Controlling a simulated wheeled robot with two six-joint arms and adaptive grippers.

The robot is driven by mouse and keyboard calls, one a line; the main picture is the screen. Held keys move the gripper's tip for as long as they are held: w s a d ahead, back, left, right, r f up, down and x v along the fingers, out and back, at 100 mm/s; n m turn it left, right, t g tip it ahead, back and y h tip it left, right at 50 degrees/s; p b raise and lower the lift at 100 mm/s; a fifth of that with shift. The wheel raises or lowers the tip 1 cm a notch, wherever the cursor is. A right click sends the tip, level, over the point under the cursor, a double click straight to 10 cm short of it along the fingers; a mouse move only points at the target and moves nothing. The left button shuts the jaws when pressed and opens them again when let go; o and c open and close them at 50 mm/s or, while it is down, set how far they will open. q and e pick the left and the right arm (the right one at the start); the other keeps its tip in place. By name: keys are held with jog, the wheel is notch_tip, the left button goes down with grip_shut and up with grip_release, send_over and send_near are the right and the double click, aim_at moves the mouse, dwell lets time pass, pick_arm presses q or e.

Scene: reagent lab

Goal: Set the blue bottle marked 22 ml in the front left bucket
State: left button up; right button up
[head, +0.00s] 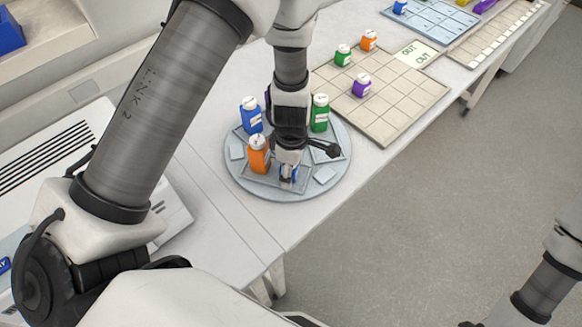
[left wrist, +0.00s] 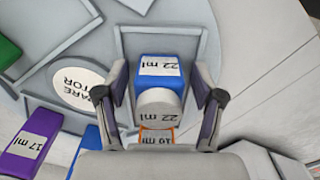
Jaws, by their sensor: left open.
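The blue bottle marked 22 ml (left wrist: 158,72) has a white cap and stands between the fingers of my left gripper (left wrist: 160,98). A grey square bucket frame surrounds it in the left wrist view; I cannot tell whether it rests on the bucket floor. The gripper is open, one finger on each side of the bottle. My right arm shows at the lower right, its gripper out of view.
On the rotor stand an orange bottle (head: 258,157), another blue bottle (head: 250,117) and a green bottle (head: 319,115). A purple bottle marked 17 ml (left wrist: 29,141) shows in the left wrist view. A beige grid board (head: 400,105) with several bottles lies behind. Floor lies right of the bench.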

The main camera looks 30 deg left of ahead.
pick_arm(q)
jog(key=shift+a+r, duration=0.15)
jog(key=shift+r, duration=0.25)
notch_tip(320, 180, up, 11)
jog(key=shift+r+b, duration=0.2)
jog(key=shift+b, duration=0.15)
